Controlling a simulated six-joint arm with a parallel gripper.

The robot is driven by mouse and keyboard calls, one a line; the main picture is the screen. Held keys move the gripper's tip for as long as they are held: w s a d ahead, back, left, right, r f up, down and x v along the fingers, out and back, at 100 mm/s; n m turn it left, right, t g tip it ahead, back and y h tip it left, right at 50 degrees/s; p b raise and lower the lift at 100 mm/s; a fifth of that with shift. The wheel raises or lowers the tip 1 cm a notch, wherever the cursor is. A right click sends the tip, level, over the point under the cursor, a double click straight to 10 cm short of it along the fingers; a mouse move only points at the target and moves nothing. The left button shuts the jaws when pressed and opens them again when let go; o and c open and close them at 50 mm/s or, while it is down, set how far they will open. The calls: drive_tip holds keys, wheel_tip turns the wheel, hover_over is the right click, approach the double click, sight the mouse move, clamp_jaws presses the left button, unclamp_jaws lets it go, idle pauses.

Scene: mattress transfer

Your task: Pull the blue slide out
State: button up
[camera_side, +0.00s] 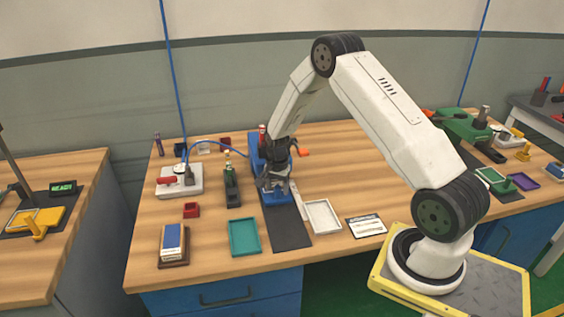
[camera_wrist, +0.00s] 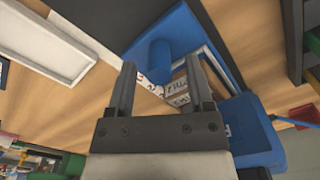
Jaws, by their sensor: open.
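The blue slide (camera_side: 277,200) sticks out at the front of a blue device (camera_side: 256,152) that stands on the table. In the wrist view the slide (camera_wrist: 187,33) carries a round blue knob (camera_wrist: 155,62), and white pieces with dark lettering (camera_wrist: 178,93) lie in a frame beside the knob. The blue device's body (camera_wrist: 250,130) shows at the lower right there. My gripper (camera_side: 276,183) is over the slide in the side view. In the wrist view my gripper (camera_wrist: 160,65) is open, with the knob appearing between its fingertips. I cannot tell whether the fingers touch it.
A dark mat (camera_side: 290,236) extends in front of the slide. A white tray (camera_side: 322,216) stands to its right, and a teal tray (camera_side: 244,237) to its left. A dark green device (camera_side: 231,188) stands close on the left. A printed card (camera_side: 366,226) lies farther right.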

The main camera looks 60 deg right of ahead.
drive_tip(key=shift+f, duration=0.25)
clamp_jaws()
idle(1.4)
